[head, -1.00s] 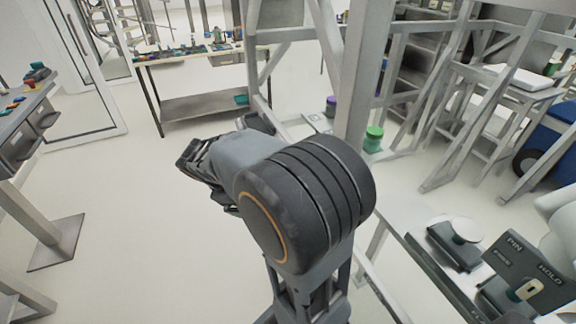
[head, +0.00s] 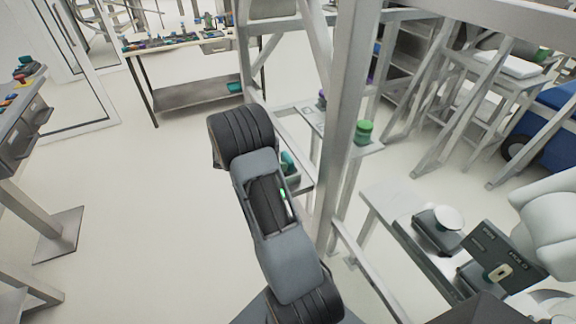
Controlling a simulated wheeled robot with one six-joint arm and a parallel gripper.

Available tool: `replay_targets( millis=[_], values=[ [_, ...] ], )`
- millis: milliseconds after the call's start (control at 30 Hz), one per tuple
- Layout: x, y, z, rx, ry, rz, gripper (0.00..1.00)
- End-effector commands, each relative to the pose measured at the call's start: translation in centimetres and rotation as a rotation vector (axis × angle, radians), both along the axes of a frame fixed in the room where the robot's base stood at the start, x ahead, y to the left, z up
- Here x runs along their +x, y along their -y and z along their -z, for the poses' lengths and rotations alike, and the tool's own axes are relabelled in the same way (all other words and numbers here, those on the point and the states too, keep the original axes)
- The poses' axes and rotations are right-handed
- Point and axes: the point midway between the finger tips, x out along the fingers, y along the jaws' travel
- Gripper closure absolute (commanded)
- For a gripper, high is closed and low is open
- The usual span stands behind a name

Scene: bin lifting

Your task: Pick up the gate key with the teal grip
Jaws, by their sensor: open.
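A teal-topped object (head: 288,163) stands on a light ledge just right of my arm in the head view. It is partly covered by my arm, and I cannot tell whether it is the gate key with the teal grip. Another small teal item (head: 235,87) lies on the lower shelf of the back table. My gripper is not visible; my arm links fill the middle of the picture and hide what is behind them.
A grey frame post (head: 345,110) rises right of my arm. A green-lidded jar (head: 364,132) and a small purple item (head: 322,96) stand near it. A dark labelled panel (head: 505,250) is at lower right. The cluttered back table (head: 185,42) stands beyond open floor.

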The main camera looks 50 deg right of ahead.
Motion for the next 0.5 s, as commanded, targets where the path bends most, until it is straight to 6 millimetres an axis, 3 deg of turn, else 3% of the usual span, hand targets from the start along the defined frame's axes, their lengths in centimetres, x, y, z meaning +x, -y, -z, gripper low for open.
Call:
replay_targets(
  millis=[300, 500],
  values=[
    [-0.9, 1.8, 0.7, 0.002, -0.001, 0.001, 0.00],
    [-2.2, 4.0, 1.5, 0.002, -0.002, 0.004, 0.00]
  ],
)
